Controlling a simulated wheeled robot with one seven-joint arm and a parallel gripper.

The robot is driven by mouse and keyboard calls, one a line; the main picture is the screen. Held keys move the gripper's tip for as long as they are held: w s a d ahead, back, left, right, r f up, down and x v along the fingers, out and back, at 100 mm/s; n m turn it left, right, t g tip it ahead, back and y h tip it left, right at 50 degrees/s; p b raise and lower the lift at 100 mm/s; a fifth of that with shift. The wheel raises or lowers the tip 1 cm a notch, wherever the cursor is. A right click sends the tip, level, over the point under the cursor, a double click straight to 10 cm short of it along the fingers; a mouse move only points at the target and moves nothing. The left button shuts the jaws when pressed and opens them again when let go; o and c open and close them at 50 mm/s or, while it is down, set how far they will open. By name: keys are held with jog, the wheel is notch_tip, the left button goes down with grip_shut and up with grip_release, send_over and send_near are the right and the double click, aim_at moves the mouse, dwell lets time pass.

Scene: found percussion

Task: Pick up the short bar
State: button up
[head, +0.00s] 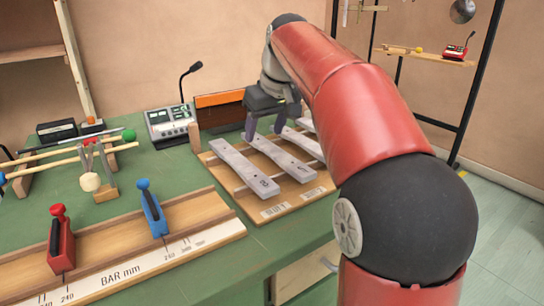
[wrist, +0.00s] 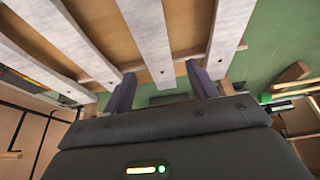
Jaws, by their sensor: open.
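Several pale grey metal bars lie side by side on a wooden frame (head: 238,187): a leftmost bar (head: 245,168), a second bar (head: 283,157) and a third bar (head: 305,144) among them. I cannot tell surely which is the short bar. My gripper (head: 265,134) is open and points down at the far end of the second bar. In the wrist view my gripper (wrist: 160,72) has one finger on each side of that second bar's end (wrist: 152,50), with gaps beside it. Nothing is held. My red arm hides part of the bars at right.
A wooden gauge board (head: 215,238) with a red slider (head: 60,240) and a blue slider (head: 151,208) lies in front. A grey console (head: 170,122) with a microphone, and mallets (head: 65,155), stand at left. A black rack (head: 470,90) stands at right.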

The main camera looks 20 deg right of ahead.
aim_at(265, 143)
jog(key=shift+x, duration=1.2)
grip_shut()
notch_tip(265, 143, up, 20)
jog(key=p, duration=0.6)
jog(key=shift+p, duration=0.4)
